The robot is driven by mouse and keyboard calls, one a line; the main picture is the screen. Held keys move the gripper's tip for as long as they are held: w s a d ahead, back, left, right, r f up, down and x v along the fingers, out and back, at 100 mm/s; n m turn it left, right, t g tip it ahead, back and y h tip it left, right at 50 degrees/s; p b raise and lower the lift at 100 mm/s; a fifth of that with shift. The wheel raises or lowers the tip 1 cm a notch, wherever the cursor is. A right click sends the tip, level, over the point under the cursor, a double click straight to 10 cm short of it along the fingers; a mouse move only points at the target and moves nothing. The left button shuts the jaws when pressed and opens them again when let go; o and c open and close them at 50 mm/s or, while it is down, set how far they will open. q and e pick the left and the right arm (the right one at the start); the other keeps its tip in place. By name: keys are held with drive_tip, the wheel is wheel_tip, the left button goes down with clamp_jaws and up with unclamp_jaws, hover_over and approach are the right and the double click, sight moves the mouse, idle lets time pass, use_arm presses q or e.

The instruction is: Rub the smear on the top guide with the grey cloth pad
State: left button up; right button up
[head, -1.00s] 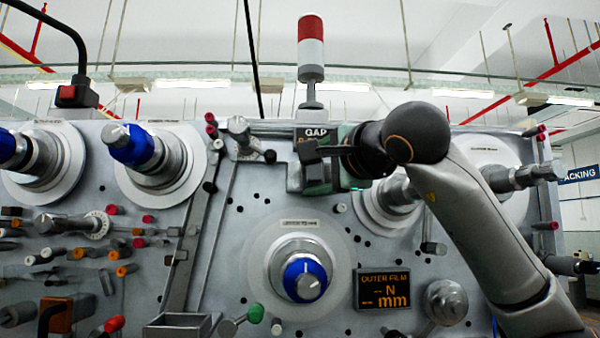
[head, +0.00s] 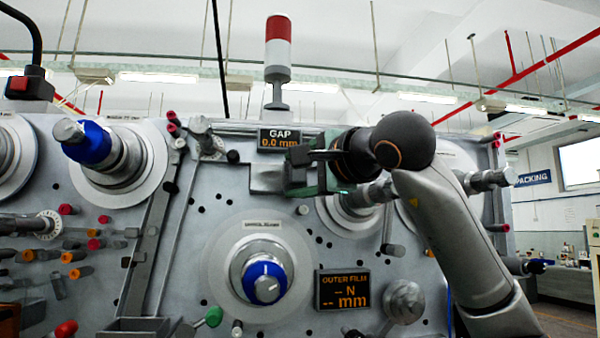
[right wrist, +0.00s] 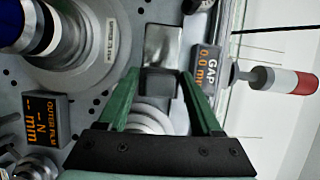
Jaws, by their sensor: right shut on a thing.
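My right gripper (head: 297,172) is in front of the upper panel, just below the GAP display. In the right wrist view its two green fingers (right wrist: 166,101) are shut on a dark grey block, the cloth pad (right wrist: 160,83). A smooth metal block, which looks like the top guide (right wrist: 163,46), lies just beyond the pad. In the head view this guide (head: 264,178) shows left of the gripper, partly hidden by it. I cannot tell whether pad and guide touch. I cannot make out the smear. My left gripper is not in view.
The GAP display (head: 280,140) sits close above the gripper. A red and white signal tower (head: 278,60) rises behind it. A blue-ended spindle (head: 265,280) and the OUTER FILM display (head: 343,289) are below. Several knobs and pegs stick out at the left.

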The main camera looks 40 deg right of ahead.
drive_tip(key=w+a, duration=0.4)
drive_tip(key=a, duration=0.2)
idle(0.6)
drive_tip(key=shift+s, duration=0.1)
drive_tip(key=s+a+b, duration=0.1)
drive_tip(key=s+a, duration=0.2)
drive_tip(key=s, duration=0.2)
idle(0.4)
drive_tip(key=shift+s+a, duration=0.1)
drive_tip(key=shift+a, duration=0.05)
drive_tip(key=shift+s+a+b, duration=0.25)
drive_tip(key=shift+s+a, duration=0.1)
drive_tip(key=shift+s, duration=0.25)
drive_tip(key=shift+s+a+b, duration=0.2)
drive_tip(key=shift+s+a, duration=0.15)
drive_tip(key=shift+s, duration=0.25)
